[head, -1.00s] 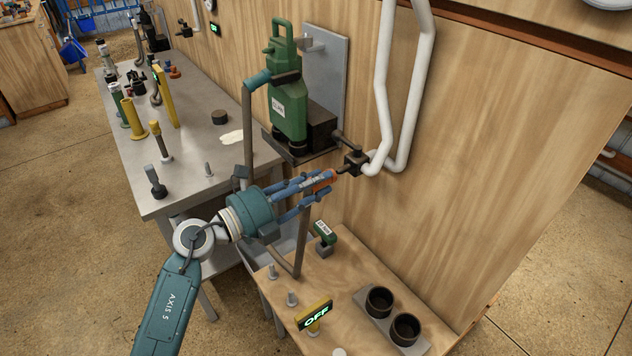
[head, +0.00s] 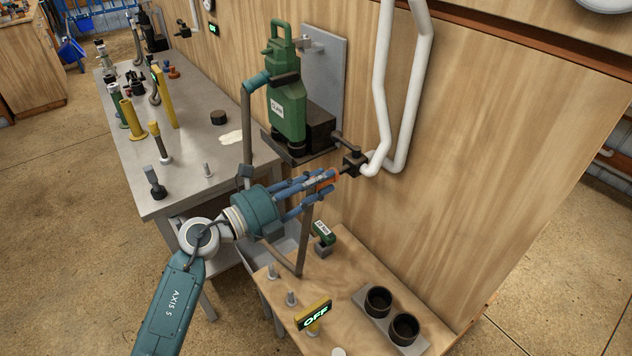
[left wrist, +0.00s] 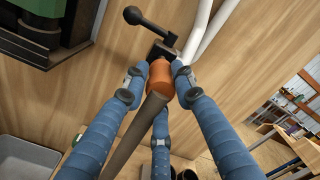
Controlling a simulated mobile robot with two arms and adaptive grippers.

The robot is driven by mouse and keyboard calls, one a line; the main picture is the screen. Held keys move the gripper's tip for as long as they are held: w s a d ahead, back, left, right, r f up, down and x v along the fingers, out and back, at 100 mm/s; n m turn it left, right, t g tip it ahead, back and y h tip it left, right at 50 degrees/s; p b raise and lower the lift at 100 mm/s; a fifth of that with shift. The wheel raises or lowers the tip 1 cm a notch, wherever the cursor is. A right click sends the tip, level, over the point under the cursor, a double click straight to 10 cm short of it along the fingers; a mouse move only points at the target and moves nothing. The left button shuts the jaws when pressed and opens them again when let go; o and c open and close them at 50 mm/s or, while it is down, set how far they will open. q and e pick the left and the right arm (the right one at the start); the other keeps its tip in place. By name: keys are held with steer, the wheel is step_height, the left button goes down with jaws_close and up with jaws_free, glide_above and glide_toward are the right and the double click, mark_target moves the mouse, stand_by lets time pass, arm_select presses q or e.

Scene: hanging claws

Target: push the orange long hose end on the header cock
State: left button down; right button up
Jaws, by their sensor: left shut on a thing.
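My left gripper (head: 318,184) is shut on the orange hose end (head: 329,175), its blue fingers around it. In the left wrist view the orange end (left wrist: 161,78) sits between the fingers, with the grey-brown hose (left wrist: 140,128) trailing back from it. The header cock (head: 353,162) is a dark valve with a lever, at the low end of the white pipes. The orange end points at the cock's outlet and is very close to it. In the left wrist view the end overlaps the cock (left wrist: 162,51), so I cannot tell whether they touch. My right gripper is not in view.
A green pump unit (head: 287,105) stands on a wall bracket left of the cock. The white pipes (head: 410,100) run up the wooden wall. A metal table (head: 190,190) stands at left.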

arm_select(q)
steer(key=shift+x, duration=1.3)
steer(key=c, duration=1.3)
jaws_free()
steer(key=shift+c, duration=0.2)
